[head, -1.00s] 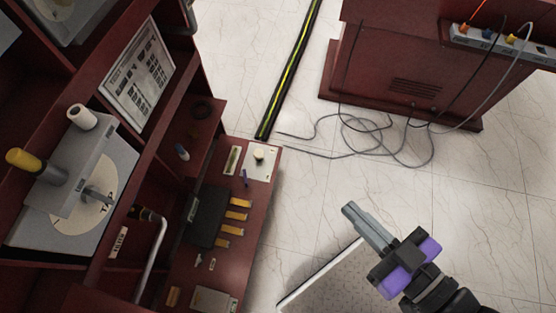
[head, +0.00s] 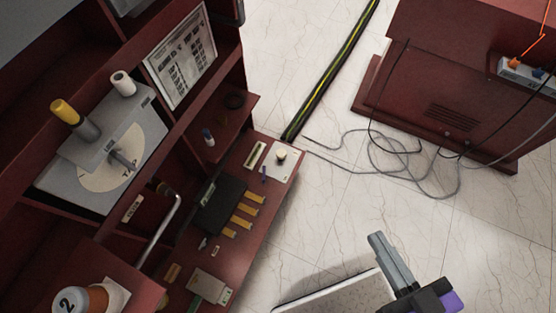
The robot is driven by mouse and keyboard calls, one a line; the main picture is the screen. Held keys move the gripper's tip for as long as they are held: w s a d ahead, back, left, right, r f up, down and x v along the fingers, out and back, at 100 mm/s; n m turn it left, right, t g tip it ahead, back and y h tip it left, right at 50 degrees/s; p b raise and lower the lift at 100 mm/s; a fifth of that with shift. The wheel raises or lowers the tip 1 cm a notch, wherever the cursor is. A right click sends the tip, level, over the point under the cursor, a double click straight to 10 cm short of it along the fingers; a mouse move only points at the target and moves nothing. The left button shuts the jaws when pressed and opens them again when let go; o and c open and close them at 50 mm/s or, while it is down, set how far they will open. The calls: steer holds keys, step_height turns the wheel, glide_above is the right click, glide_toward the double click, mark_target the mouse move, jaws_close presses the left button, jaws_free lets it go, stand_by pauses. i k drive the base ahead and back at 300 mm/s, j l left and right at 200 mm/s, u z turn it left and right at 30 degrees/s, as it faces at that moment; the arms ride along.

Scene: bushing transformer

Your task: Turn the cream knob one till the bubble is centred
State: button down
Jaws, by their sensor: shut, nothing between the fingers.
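The cream knob (head: 281,155) is a small round knob on a white plate (head: 276,173) at the far end of the dark red bench shelf. A narrow level with a greenish strip (head: 256,155) lies just left of the knob; its bubble is too small to make out. My gripper (head: 377,240) is at the lower right over the floor, shut and empty. It is well apart from the knob, to its right and nearer the bottom of the picture.
The bench shelf (head: 238,262) also holds a black box (head: 216,207) with several yellow tabs. A grey TAP unit (head: 110,150) with a yellow-topped handle stands left. A dark red cabinet (head: 440,85) and loose cables (head: 400,160) are at upper right. Open floor lies between bench and gripper.

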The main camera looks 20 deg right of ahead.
mark_target(280, 154)
steer(key=i+l, duration=0.6)
steer(key=i, duration=0.2)
steer(key=u, duration=0.45)
steer(key=i+l+u, duration=0.1)
steer(key=u, duration=0.3)
steer(key=l+u, duration=0.1)
steer(key=u, duration=0.35)
steer(key=i+l+u, duration=0.1)
steer(key=u, duration=0.3)
